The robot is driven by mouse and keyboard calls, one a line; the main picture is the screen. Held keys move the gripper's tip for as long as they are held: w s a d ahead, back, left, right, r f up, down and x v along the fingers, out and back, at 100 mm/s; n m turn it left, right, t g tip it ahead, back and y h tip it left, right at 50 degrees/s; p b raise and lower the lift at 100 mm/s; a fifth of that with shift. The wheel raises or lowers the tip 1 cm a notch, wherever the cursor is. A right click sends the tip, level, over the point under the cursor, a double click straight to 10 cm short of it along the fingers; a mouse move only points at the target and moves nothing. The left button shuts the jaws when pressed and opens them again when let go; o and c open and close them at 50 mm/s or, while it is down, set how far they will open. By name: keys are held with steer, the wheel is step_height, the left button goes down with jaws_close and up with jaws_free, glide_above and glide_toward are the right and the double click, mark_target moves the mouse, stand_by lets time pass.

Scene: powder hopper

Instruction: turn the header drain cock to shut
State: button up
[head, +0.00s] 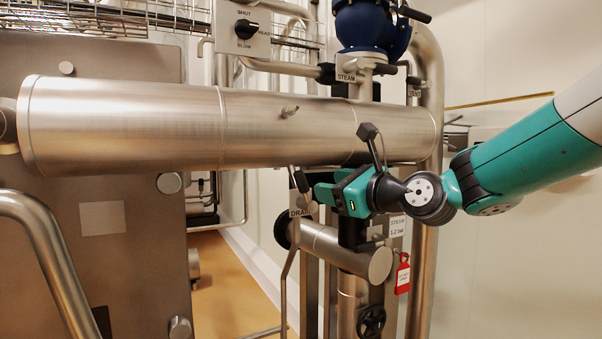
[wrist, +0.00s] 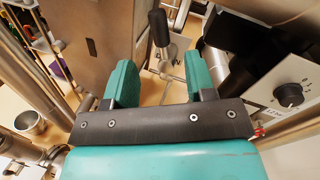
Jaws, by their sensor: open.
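The drain cock's black-gripped lever (head: 301,181) shows in the head view just above the DRAIN label (head: 300,212), under the large steel header (head: 130,122). My gripper (head: 322,195) is close to the right of the lever, with its jaws pointing left. In the wrist view the lever (wrist: 159,28) stands beyond and between the two teal fingers of my open gripper (wrist: 163,75). Its black grip is toward the top and its thin metal stem runs down. I see no finger touching it. The cock's body is partly hidden.
A blue valve (head: 368,25) sits above the header, and a SHUT/BLOW selector panel (head: 243,30) is at the upper left. A red tag (head: 403,275) hangs below my wrist. In the wrist view, a grey panel with a black knob (wrist: 288,95) is close on the right.

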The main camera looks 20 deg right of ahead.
mark_target(305, 182)
steer(key=p+x, duration=0.3)
steer(key=x, duration=0.6)
steer(key=shift+w+a+f, duration=0.1)
steer(key=shift+w+a, duration=0.05)
steer(key=shift+w, duration=0.05)
jaws_close()
